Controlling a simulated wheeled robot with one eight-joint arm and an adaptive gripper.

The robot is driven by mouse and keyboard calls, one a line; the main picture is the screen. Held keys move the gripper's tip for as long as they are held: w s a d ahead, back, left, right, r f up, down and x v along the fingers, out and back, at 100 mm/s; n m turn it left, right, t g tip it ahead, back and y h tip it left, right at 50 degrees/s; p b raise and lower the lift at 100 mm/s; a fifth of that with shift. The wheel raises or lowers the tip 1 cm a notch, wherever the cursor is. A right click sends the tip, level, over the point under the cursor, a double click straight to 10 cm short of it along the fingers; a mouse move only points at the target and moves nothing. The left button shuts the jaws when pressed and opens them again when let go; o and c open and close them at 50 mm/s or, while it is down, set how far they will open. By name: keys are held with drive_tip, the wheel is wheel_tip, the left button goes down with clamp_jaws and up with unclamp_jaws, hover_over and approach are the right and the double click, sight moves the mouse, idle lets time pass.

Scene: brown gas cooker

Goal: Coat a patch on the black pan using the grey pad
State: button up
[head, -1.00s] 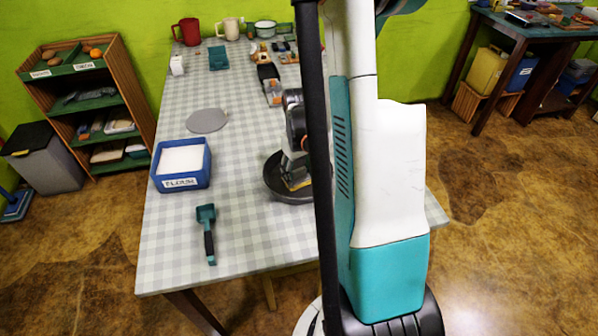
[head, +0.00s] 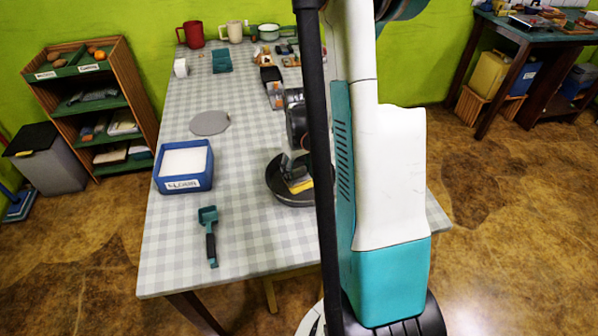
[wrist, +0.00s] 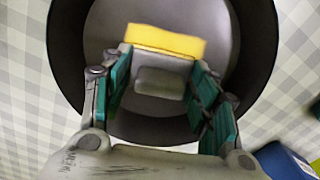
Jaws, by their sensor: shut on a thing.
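The black pan (head: 270,187) sits on the checked table, partly hidden behind my arm. It also fills the upper wrist view (wrist: 262,60), where its inside looks dark grey and bare. My gripper (wrist: 160,78) is shut on the grey pad (wrist: 160,83), a grey grip piece with a yellow block along its far side. The pad is over the inside of the pan. I cannot tell whether its underside touches the pan floor. In the head view my gripper (head: 296,168) reaches down into the pan, with the yellow edge of the pad showing.
A blue flour box (head: 183,184) and a teal-headed brush or scoop (head: 209,235) lie left of the pan. A flat grey disc (head: 209,123) is farther back. Mugs (head: 193,34) and small items stand at the table's far end.

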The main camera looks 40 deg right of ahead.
sight(304, 187)
drive_tip(key=shift+s+a, duration=0.25)
drive_tip(key=shift+s, duration=0.5)
drive_tip(key=shift+s+a, duration=0.2)
drive_tip(key=shift+s, duration=0.55)
drive_tip(key=shift+w+f, duration=0.1)
drive_tip(key=shift+w+d, duration=0.25)
drive_tip(key=shift+w, duration=0.5)
drive_tip(key=shift+w+d, duration=0.2)
drive_tip(key=shift+w, duration=0.5)
drive_tip(key=shift+s+f, duration=0.1)
drive_tip(key=shift+s, duration=0.05)
drive_tip(key=shift+s+a, duration=0.2)
drive_tip(key=shift+s, duration=0.5)
drive_tip(key=shift+s+a, duration=0.2)
drive_tip(key=shift+s, duration=0.45)
drive_tip(key=shift+w, duration=0.2)
drive_tip(key=shift+w+d, duration=0.25)
drive_tip(key=shift+w, duration=0.45)
drive_tip(key=shift+w+d, duration=0.2)
drive_tip(key=shift+w, duration=0.45)
